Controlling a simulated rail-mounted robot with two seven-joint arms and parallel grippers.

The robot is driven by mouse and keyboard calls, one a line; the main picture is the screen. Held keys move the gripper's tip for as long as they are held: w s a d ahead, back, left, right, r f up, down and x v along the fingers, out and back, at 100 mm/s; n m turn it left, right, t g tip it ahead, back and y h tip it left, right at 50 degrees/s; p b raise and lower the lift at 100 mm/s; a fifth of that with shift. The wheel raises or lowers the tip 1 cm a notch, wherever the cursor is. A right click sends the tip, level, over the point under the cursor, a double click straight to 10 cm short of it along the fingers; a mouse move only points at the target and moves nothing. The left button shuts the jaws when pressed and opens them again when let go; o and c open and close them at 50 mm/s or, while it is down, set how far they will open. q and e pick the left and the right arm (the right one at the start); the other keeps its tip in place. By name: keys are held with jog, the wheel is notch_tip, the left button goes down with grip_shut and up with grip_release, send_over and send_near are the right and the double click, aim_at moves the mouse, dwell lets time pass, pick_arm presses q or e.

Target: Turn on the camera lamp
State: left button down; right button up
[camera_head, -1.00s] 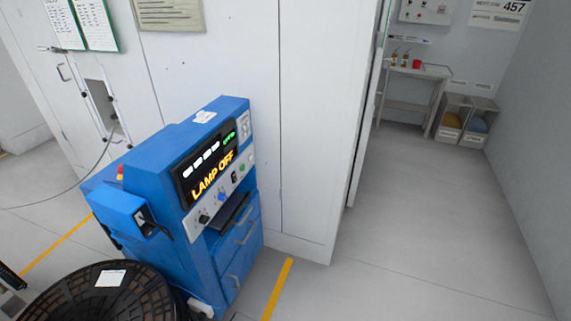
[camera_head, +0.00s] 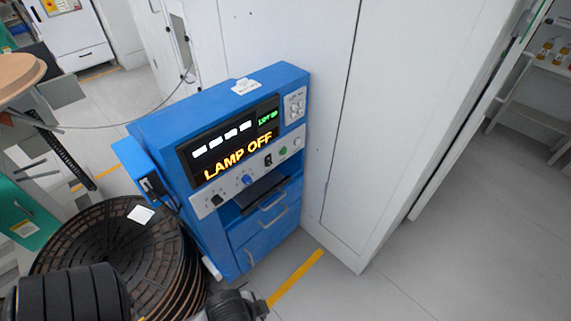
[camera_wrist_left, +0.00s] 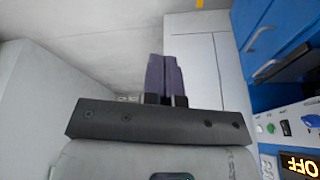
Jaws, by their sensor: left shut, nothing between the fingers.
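The blue cabinet (camera_head: 155,128) stands left of centre in the head view. Its display (camera_head: 230,145) reads "LAMP OFF" in yellow. Below the display, a pale control strip carries a black knob (camera_head: 217,200), a blue knob (camera_head: 247,180), a small black switch (camera_head: 268,160) and a green button (camera_head: 283,150). Labels are too small to read. In the left wrist view, my left gripper (camera_wrist_left: 165,75) is shut and empty, its dark fingers together, apart from the panel. There the black switch (camera_wrist_left: 285,127) and green button (camera_wrist_left: 271,128) show at the right edge. My right gripper is not in view.
A stack of dark round reels (camera_head: 60,245) stands left of the cabinet. White wall panels (camera_head: 400,110) close off its right side. A yellow floor line (camera_head: 297,278) runs by its front. Grey floor at the right (camera_head: 460,245) is clear.

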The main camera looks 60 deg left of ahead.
pick_arm(q)
jog(key=w+a+r+n+t+b, duration=0.1)
jog(key=w+a+n+t+b, duration=0.3)
jog(key=w, duration=0.7)
jog(key=w+a+r+t+p, duration=0.1)
jog(key=w+t, duration=0.4)
jog(key=w, duration=0.6)
jog(key=w+a+r+n+t+y+b, duration=0.3)
jog(key=w+a+r+n+t+y, duration=0.4)
jog(key=w+a, duration=0.35)
jog(key=w+a+r+n+g+y+b, duration=0.1)
jog(key=a+r+n+g+y+b, duration=0.1)
jog(key=a+n+g+y, duration=0.8)
notch_tip(320, 180, down, 8)
jog(key=s+d+n+g+b, duration=0.1)
jog(key=n+g+b, duration=0.1)
jog(key=n+g, duration=1)
jog(key=n, duration=0.7)
jog(key=shift+r+b, duration=0.2)
jog(key=shift+b, duration=0.1)
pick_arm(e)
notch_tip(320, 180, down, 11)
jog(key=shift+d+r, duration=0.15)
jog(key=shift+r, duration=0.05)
